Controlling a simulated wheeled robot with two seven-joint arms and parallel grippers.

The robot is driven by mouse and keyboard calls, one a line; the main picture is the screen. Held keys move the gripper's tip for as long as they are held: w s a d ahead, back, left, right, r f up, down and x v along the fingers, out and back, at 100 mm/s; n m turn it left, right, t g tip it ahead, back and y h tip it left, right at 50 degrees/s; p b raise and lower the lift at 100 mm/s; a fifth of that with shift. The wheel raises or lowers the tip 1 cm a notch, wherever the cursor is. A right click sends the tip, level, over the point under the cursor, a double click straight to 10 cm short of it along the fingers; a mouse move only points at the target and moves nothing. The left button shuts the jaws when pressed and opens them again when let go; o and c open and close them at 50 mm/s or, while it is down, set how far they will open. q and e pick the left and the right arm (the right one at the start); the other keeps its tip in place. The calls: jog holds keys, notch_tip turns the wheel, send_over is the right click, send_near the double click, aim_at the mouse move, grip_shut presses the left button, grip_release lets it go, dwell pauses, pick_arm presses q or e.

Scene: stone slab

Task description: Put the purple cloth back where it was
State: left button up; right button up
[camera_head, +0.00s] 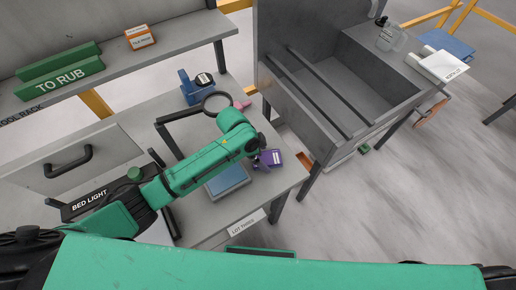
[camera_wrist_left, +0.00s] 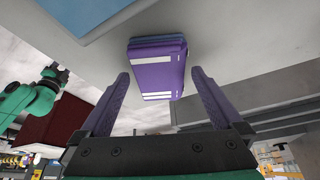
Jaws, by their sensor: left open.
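The purple cloth (camera_head: 275,158) is a small folded bundle with a white label. It lies on the grey bench (camera_head: 285,178) near its right edge, right of a blue-grey pad (camera_head: 228,181). In the left wrist view the purple cloth (camera_wrist_left: 158,75) shows white stripes and a bluish layer behind it. My left gripper (camera_head: 261,160) is beside the cloth, at its left. In the left wrist view my left gripper (camera_wrist_left: 160,74) has its purple fingers spread, with the cloth ahead between the tips and no clear contact.
A ring magnifier (camera_head: 216,102) and a blue device (camera_head: 197,88) stand behind the arm. A grey sink (camera_head: 365,75) is to the right, beyond a gap. Bare bench lies right of the cloth.

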pick_arm(q)
jog(key=b+v, duration=0.1)
jog(key=v, duration=1)
jog(key=shift+s+a, duration=0.1)
jog(key=shift+a, duration=0.05)
